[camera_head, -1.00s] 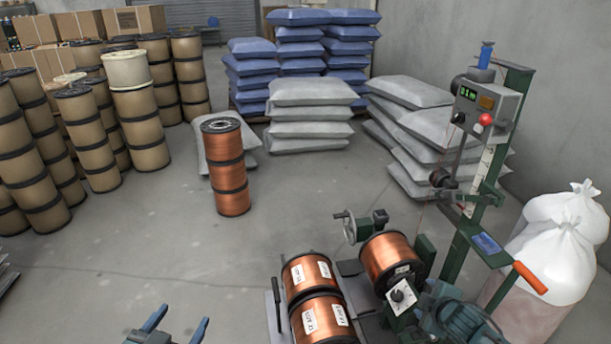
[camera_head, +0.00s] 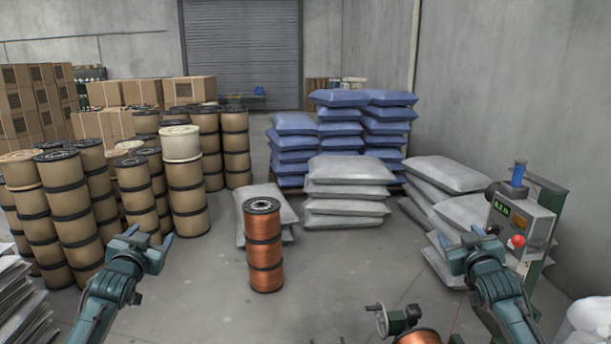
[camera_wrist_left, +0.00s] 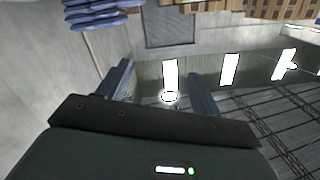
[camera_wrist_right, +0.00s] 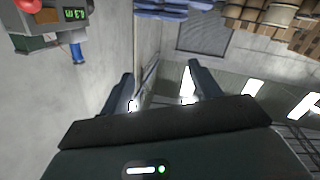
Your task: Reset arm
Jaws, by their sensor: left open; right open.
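My left gripper (camera_head: 148,240) is raised at the left of the head view, open and empty. Its two fingers stand apart in the left wrist view (camera_wrist_left: 160,88), with only the wall and ceiling lights behind them. My right gripper (camera_head: 465,238) is raised at the right of the head view, open and empty. Its fingers are also apart in the right wrist view (camera_wrist_right: 160,90). Both arms are held up at about the same height, and neither gripper touches anything that I can see.
A copper spool stack (camera_head: 263,247) stands on the floor between my arms. The winding machine's control box (camera_head: 520,226) is close to my right gripper. Wrapped spool stacks (camera_head: 185,185) stand left, grey sacks (camera_head: 346,190) and blue sacks (camera_head: 362,125) behind.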

